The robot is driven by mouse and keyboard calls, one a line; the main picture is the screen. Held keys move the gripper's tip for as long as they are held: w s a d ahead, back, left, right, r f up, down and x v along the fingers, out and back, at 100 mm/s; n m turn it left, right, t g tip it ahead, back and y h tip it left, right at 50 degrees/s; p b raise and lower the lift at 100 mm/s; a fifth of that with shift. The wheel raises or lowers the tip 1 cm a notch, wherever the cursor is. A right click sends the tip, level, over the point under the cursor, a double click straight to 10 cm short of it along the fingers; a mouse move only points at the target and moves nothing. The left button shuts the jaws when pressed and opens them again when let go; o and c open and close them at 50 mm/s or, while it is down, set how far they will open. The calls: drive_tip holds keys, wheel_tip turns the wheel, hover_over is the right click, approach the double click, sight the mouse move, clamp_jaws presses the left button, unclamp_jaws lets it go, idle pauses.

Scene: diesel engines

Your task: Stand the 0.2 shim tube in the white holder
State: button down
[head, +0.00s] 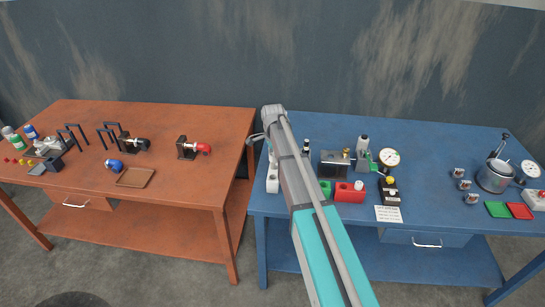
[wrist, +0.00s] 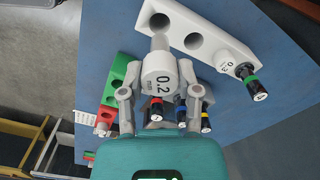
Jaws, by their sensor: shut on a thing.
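My gripper (wrist: 160,88) is shut on the 0.2 shim tube (wrist: 157,68). The tube is a white cylinder with black "0.2" print, and a black cap with a red band shows at its near end. The white holder (wrist: 178,22) is a long block with round holes, just beyond the held tube in the wrist view. Two holes at its left and middle look empty. A tube with a green-banded black cap (wrist: 249,80) stands at its right end. In the head view the holder (head: 271,184) shows left of my arm, partly covered. I cannot tell whether the held tube touches it.
On the blue table (head: 440,175) stand a red block (head: 350,191), a dial gauge (head: 389,158) and a pot (head: 495,177). An orange table (head: 90,190) stands at left.

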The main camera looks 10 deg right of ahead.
sight(273, 168)
drive_tip(key=shift+f+b, duration=0.3)
drive_tip(key=shift+f+b, duration=4.15)
drive_tip(key=shift+b, duration=0.05)
drive_tip(key=shift+f, duration=0.2)
drive_tip(key=shift+c, duration=1.2)
unclamp_jaws()
drive_tip(key=shift+o, duration=0.3)
drive_tip(key=shift+o, duration=0.9)
drive_tip(key=shift+r, duration=0.15)
